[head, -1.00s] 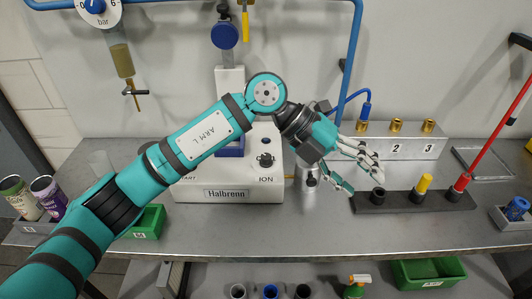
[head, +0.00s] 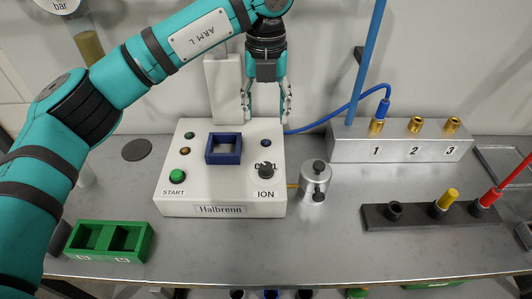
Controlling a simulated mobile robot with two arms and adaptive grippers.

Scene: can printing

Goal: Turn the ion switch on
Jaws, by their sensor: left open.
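The ion switch (head: 266,170) is a black rotary knob at the front right of the white Haibrenn machine (head: 225,197), above the label ION. My left gripper (head: 266,117) points down over the back right of the machine, behind the knob and apart from it. Its fingers are spread open, with nothing between them. The lettering around the knob is partly hidden by the knob, so its setting is hard to read. My right gripper is not in view.
A blue square frame (head: 209,149) sits on the machine, left of the switch. A metal cylinder (head: 315,182) stands close on its right. A numbered block (head: 400,150) and black holder (head: 425,217) lie further right. A green bin (head: 105,252) is front left.

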